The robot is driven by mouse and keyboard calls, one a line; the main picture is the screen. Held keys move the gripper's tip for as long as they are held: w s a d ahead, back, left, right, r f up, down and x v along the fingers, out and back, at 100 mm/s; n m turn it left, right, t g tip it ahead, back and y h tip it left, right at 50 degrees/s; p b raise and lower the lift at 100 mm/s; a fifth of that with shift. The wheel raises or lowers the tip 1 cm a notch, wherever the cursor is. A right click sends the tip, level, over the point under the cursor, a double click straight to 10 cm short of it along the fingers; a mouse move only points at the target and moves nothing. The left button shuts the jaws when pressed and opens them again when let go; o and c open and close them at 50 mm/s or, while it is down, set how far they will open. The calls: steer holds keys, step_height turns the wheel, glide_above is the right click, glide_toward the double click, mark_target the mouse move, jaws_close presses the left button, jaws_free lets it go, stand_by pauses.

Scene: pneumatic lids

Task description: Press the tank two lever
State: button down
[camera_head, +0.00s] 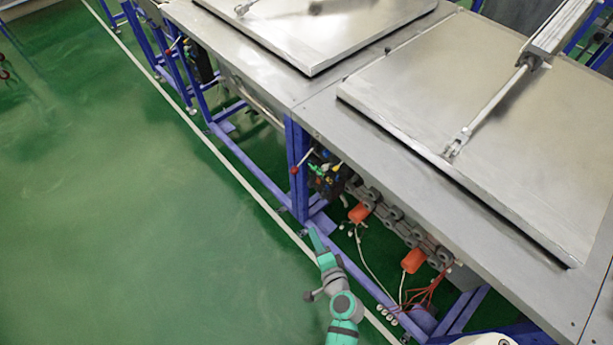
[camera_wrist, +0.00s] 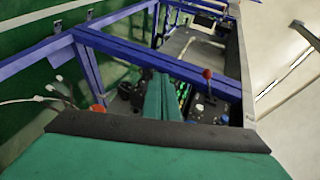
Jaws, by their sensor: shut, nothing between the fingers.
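A lever with a red knob (camera_head: 295,170) stands out by a blue frame post, under the front edge of the steel tank table. A red-knobbed lever also shows in the wrist view (camera_wrist: 207,74), to the right of my fingers. A second red-knobbed lever (camera_head: 172,51) is farther up the row at the upper left. No label shows which is tank two. My teal gripper (camera_head: 314,238) is shut and empty, below and slightly right of the nearer lever in the head view and apart from it. In the wrist view my closed fingers (camera_wrist: 163,88) point toward the frame.
Two steel lids (camera_head: 490,130) (camera_head: 315,30) lie on the table, the nearer with a pneumatic cylinder (camera_head: 545,40). Blue frame legs (camera_head: 299,165), coloured valve fittings (camera_head: 325,175) and orange parts (camera_head: 359,213) with cables crowd the underside.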

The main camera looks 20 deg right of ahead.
steer(key=w+d+r+m+t+y, duration=0.1)
steer(key=w+d+r+m+t, duration=0.2)
steer(key=w+d+r, duration=0.3)
steer(key=d+r, duration=0.1)
steer(key=d, duration=0.1)
steer(key=shift+w+d+r, duration=0.15)
steer(key=shift+w+d, duration=0.15)
steer(key=shift+w, duration=0.05)
glide_toward(304, 159)
steer(key=w+d+f, duration=0.2)
steer(key=w+f, duration=0.3)
steer(key=shift+w+a+r, duration=0.1)
steer(key=shift+a+r, duration=0.2)
steer(key=shift+a, duration=0.5)
steer(key=shift+a+r, duration=0.25)
steer(key=shift+a, duration=0.55)
steer(key=shift+a, duration=0.1)
steer(key=shift+w, duration=0.1)
